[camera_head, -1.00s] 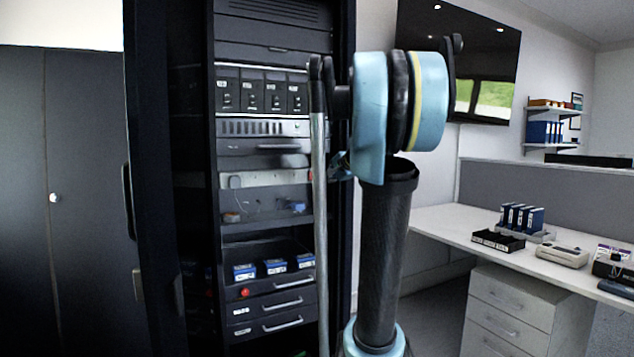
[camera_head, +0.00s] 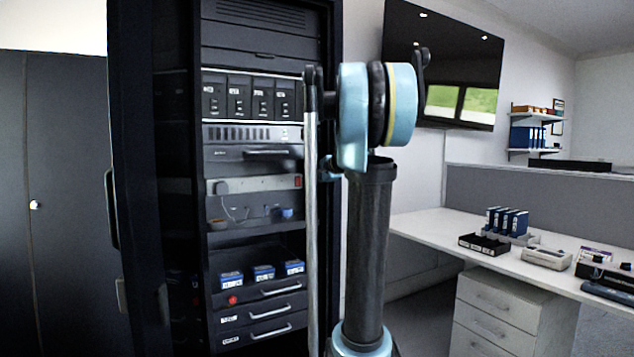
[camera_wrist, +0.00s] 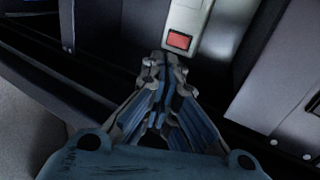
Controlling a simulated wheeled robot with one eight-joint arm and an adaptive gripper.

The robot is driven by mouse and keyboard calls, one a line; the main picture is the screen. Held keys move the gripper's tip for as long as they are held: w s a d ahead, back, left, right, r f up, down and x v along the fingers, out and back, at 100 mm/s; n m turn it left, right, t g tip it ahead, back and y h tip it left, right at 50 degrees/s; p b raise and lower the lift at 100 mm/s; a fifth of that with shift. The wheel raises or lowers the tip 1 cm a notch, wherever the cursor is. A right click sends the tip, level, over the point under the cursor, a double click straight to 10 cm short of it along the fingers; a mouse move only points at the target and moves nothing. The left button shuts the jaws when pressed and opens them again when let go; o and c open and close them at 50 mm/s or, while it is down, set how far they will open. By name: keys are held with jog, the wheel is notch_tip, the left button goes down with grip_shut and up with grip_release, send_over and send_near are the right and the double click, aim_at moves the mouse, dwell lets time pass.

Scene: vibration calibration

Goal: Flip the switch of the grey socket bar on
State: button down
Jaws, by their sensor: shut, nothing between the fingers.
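The grey socket bar (camera_head: 255,184) is mounted across the dark rack, with a red switch (camera_head: 298,181) at its right end. In the wrist view the end of the light bar (camera_wrist: 190,18) shows at the top, and its red switch (camera_wrist: 179,40) is close beyond my fingertips. My gripper (camera_wrist: 163,62) is shut and empty, its tips just below the switch in that picture. I cannot tell whether the tips touch the bar. The head view does not show the fingers clearly, as my arm stands in front of the rack's right side.
The rack (camera_head: 200,130) has an open door at its left. A white desk (camera_head: 440,232) stands at the right. In the wrist view, dark rack walls flank my gripper.

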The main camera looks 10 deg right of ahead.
send_near(298, 181)
jog(key=w+f, duration=0.4)
jog(key=w, duration=0.1)
jog(key=shift+w+a+f, duration=0.1)
jog(key=shift+w+f, duration=0.2)
jog(key=shift+w, duration=0.25)
